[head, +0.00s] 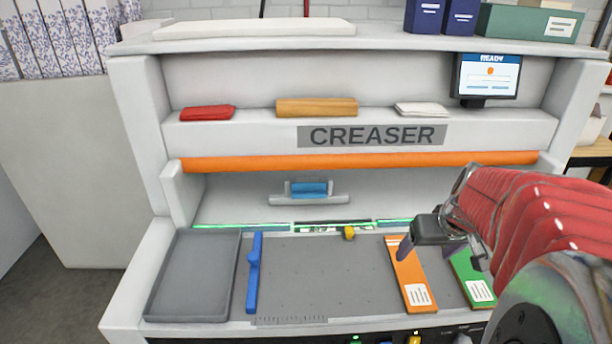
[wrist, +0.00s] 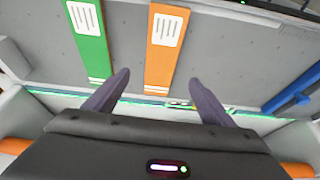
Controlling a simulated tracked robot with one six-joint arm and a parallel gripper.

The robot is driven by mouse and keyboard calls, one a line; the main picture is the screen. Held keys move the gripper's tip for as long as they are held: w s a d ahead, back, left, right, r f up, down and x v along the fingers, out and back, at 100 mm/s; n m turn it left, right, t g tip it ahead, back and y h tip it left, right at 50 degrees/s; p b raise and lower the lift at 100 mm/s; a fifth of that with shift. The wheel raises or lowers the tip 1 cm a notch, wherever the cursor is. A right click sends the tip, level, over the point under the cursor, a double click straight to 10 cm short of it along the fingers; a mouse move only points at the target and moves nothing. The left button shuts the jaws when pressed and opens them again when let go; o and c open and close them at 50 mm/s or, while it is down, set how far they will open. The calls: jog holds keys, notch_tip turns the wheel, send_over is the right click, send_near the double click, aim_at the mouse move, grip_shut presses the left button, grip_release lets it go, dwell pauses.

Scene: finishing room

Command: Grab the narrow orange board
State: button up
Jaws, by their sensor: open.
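The narrow orange board (head: 412,279) lies flat on the grey bed of the creaser, with a white label at its near end. In the wrist view the orange board (wrist: 161,62) lies beyond my fingertips, between their lines. My gripper (head: 405,245) is above the far end of the board and hides part of it. Its two dark fingers in the wrist view (wrist: 158,80) are spread apart with nothing between them. A green board (head: 475,279) lies to the right of the orange one, partly behind my arm; it also shows in the wrist view (wrist: 89,45).
A blue bar (head: 254,273) and a grey tray (head: 193,276) are on the left of the bed. A yellow knob (head: 349,233) is near the back. The orange roller bar (head: 350,161) spans above the bed. The middle of the bed (head: 325,275) is clear.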

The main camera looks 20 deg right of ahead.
send_near(409, 269)
jog(key=shift+x, duration=1.2)
jog(key=shift+f, duration=0.1)
jog(key=shift+x, duration=2.55)
jog(key=shift+a, duration=0.1)
jog(key=shift+c, duration=0.7)
jog(key=c, duration=1)
jog(key=shift+c, duration=0.2)
notch_tip(409, 269, up, 10)
